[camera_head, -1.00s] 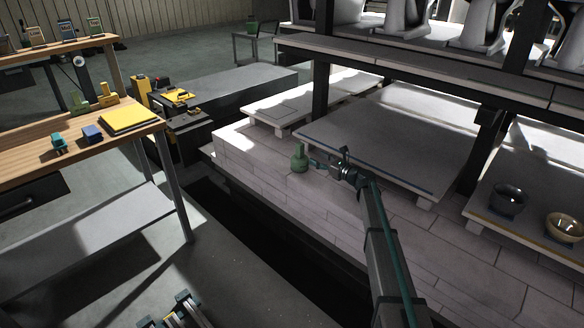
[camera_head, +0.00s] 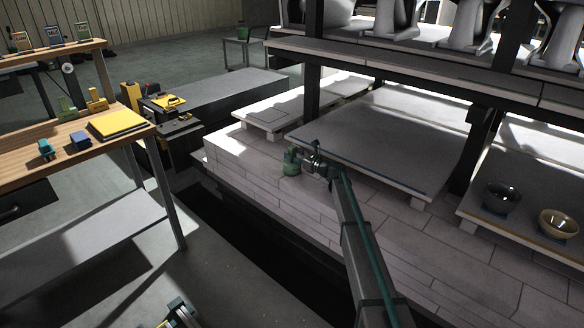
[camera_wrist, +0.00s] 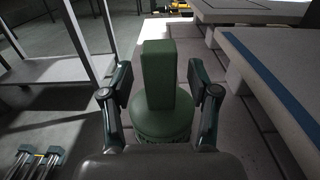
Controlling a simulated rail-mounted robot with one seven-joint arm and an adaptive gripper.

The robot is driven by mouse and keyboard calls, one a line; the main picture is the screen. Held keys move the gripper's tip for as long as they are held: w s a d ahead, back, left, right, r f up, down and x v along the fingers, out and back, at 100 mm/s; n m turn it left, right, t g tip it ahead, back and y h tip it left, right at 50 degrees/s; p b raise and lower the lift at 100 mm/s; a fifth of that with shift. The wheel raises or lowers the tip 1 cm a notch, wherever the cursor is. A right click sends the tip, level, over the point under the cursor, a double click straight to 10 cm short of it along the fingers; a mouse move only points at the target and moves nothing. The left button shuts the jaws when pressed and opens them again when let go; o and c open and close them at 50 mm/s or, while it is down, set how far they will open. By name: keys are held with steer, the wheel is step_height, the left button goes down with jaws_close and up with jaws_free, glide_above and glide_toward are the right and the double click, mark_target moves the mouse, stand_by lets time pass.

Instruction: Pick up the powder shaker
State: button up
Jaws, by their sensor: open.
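The powder shaker (camera_head: 291,162) is a green container standing upright on the pale brick deck of the kiln car (camera_head: 262,182). In the wrist view the shaker (camera_wrist: 160,84) shows a blocky upright top on a wider round body, with its lower part partly hidden by my gripper's housing. My gripper (camera_wrist: 160,92) is open, with one finger to the left and one to the right of the shaker. Gaps show between the fingers and the narrow top. In the head view my gripper (camera_head: 300,158) overlaps the shaker's right side, so contact is unclear there.
A raised kiln shelf (camera_head: 370,140) lies close to the right of the shaker, with a dark post (camera_head: 312,95) behind. Two bowls, one dark (camera_head: 502,196) and one tan (camera_head: 557,223), sit on another shelf. A wooden workbench (camera_head: 100,135) stands left across a dark gap.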

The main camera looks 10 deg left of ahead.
steer(key=shift+w+a, duration=0.35)
steer(key=shift+a, duration=0.1)
jaws_close()
